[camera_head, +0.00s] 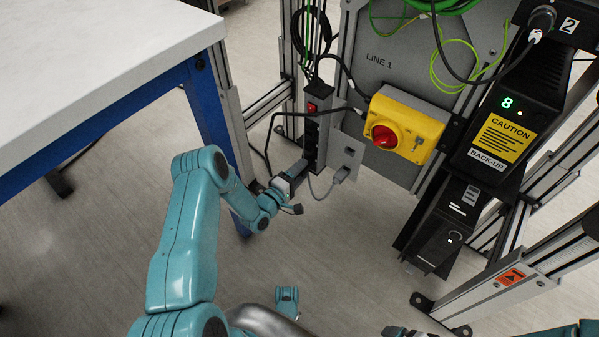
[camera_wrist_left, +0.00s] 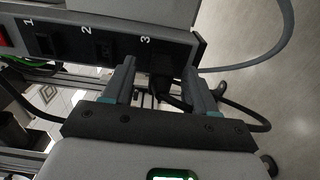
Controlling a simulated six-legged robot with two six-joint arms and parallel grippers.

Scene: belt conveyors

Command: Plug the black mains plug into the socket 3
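The power strip (camera_head: 316,128) stands upright on the frame post, with a red switch at its top. The left wrist view shows its face (camera_wrist_left: 70,42) with sockets marked 1, 2 and 3. The black mains plug (camera_wrist_left: 163,68) is at socket 3, against the strip; its seating depth is hard to see. My left gripper (camera_wrist_left: 160,72) straddles the plug, one finger each side, with a visible gap beside it, so it looks open. In the head view the left gripper (camera_head: 298,171) is at the strip's lower end, hiding the plug. My right gripper is barely visible at the bottom edge.
A black cable (camera_head: 268,140) loops left of the strip towards my left gripper. A yellow box with a red knob (camera_head: 403,125) and a black back-up unit (camera_head: 504,133) stand further right. A blue-legged table (camera_head: 95,60) is at left.

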